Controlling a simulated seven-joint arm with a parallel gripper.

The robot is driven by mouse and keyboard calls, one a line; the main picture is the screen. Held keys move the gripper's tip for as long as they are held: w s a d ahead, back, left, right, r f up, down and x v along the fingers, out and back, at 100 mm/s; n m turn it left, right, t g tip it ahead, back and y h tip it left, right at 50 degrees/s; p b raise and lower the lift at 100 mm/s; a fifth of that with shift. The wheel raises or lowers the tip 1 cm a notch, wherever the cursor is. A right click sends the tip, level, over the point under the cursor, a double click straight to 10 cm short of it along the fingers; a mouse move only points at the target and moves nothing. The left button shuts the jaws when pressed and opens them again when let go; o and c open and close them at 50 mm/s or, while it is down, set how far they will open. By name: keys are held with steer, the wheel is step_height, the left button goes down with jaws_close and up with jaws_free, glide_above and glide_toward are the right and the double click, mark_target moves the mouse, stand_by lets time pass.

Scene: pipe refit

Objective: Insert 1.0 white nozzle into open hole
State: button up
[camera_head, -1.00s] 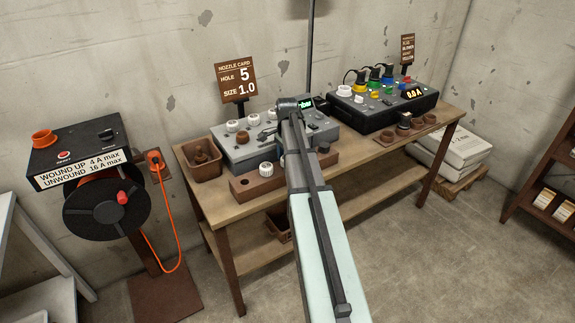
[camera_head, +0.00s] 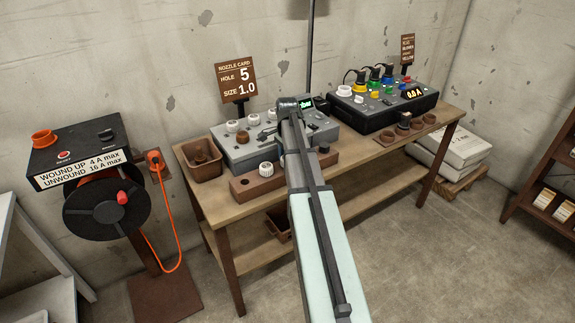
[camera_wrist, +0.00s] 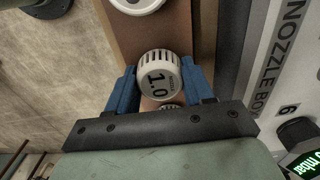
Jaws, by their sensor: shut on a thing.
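The white nozzle marked 1.0 (camera_wrist: 157,84) sits between the blue fingers of my gripper (camera_wrist: 161,74) in the wrist view. The gripper is shut on it, one finger on each side. It is over the brown nozzle rack (camera_wrist: 190,30); I cannot tell whether its lower end is still seated there. The grey nozzle box (camera_head: 240,154) stands on the table and carries several white nozzles and a brown piece. Its edge, lettered NOZZLE BOX, also runs along the right of the wrist view. My arm hides the gripper and part of the box in the head view. I cannot make out the open hole.
The nozzle card (camera_head: 238,80) reads hole 5, size 1.0. Another white nozzle (camera_head: 266,169) stands on the rack's left part. A brown bin (camera_head: 206,172) is left of the box. A black device with coloured plugs (camera_head: 380,115) stands to the right. A pressure display is near the box.

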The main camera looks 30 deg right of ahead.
steer(key=shift+r, duration=0.2)
steer(key=shift+r, duration=2.75)
steer(key=shift+a, duration=0.1)
steer(key=shift+w+a+r, duration=0.1)
steer(key=shift+w+a, duration=0.05)
steer(key=shift+a, duration=0.05)
steer(key=shift+n, duration=0.4)
steer(key=w+r, duration=0.1)
steer(key=w, duration=0.2)
steer(key=w+r, duration=0.2)
steer(key=w+a+r, duration=0.1)
steer(key=w, duration=0.2)
steer(key=shift+w+r, duration=0.2)
steer(key=shift+w, duration=0.15)
steer(key=w+d, duration=0.1)
steer(key=w, duration=0.6)
steer(key=shift+w+d+m, duration=0.25)
steer(key=shift+d+m, duration=0.05)
steer(key=shift+m, duration=0.1)
